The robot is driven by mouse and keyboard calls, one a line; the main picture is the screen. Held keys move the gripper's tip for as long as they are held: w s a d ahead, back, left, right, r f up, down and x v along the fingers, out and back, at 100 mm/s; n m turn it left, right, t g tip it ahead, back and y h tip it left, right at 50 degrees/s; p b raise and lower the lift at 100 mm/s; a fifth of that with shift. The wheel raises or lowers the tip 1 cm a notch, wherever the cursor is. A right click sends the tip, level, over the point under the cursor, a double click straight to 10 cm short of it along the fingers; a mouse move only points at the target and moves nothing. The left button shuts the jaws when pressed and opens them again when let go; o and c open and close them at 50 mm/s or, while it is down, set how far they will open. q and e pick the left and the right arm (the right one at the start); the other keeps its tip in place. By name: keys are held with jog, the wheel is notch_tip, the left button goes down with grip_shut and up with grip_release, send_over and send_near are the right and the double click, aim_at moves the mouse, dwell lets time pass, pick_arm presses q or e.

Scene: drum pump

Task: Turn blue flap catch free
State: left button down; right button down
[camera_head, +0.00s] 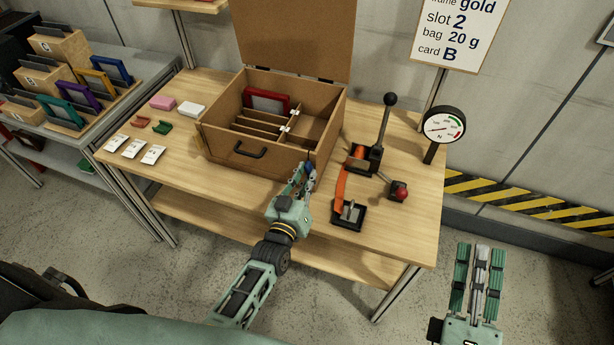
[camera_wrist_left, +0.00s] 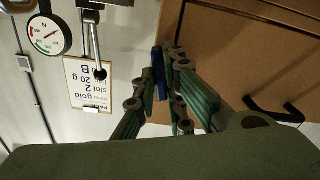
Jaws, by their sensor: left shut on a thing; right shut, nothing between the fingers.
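The wooden box (camera_head: 228,136) stands on the workbench with its lid (camera_head: 290,35) raised. My left gripper (camera_head: 307,172) is at the box's front right corner, shut on the blue flap catch (camera_wrist_left: 158,62). In the left wrist view the catch is a narrow upright blue piece between the fingers (camera_wrist_left: 163,85), beside the box's brown wall. In the head view the fingers mostly cover the catch. How far it is turned cannot be told. My right gripper (camera_head: 480,268) is shut and empty, over the floor right of the bench.
The box has a black handle (camera_head: 250,150) in front, and dividers and a red frame (camera_head: 267,101) inside. A lever device (camera_head: 376,155) with an orange strap (camera_head: 341,185) stands close right, with a gauge (camera_head: 444,124) behind. Cards (camera_head: 153,154) and small blocks (camera_head: 162,103) lie left.

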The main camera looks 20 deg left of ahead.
pick_arm(q)
jog(key=shift+f+m, duration=0.1)
jog(key=shift+m, duration=1.5)
jog(key=c, duration=1.8)
grip_release()
jog(key=s, duration=1.2)
jog(key=shift+a, duration=0.15)
